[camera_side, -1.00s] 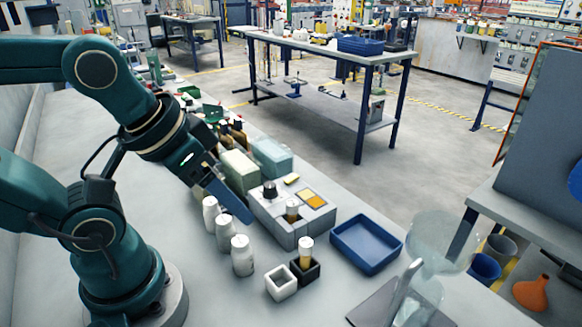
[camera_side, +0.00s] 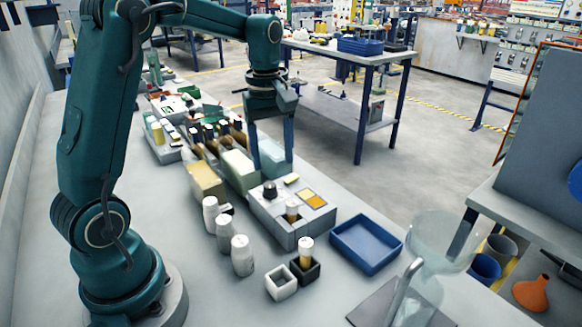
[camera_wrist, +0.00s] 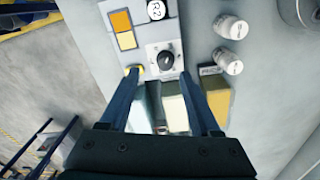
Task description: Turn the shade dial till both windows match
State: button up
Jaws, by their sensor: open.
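The grey meter box has a black shade dial (camera_side: 270,189) on top, which shows in the wrist view (camera_wrist: 166,59) on a pale square plate. Of its two windows, one is deeper orange (camera_wrist: 121,21) and the other is paler yellow-orange (camera_wrist: 126,41); they do not match. A vial (camera_side: 292,210) stands in the box's socket, and its cap marked R2 (camera_wrist: 156,10) shows in the wrist view. My gripper (camera_side: 272,165) points down above the dial, open and empty. In the wrist view its fingertips (camera_wrist: 158,76) are spread either side of the dial, apparently not touching it.
White-capped bottles (camera_side: 242,256) stand left of the box. A blue tray (camera_side: 366,243) lies to its right. A white holder (camera_side: 281,282) and a black holder with a vial (camera_side: 305,268) stand in front. Pale blocks (camera_side: 238,172) stand behind. A glass funnel (camera_side: 440,245) stands at front right.

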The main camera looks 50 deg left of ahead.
aim_at(270, 185)
jog(key=f, duration=0.1)
jog(key=a+f, duration=0.1)
jog(key=shift+s+f+g, duration=0.2)
jog(key=shift+f+g, duration=0.1)
jog(key=shift+f, duration=2.1)
jog(key=shift+c, duration=0.3)
grip_shut()
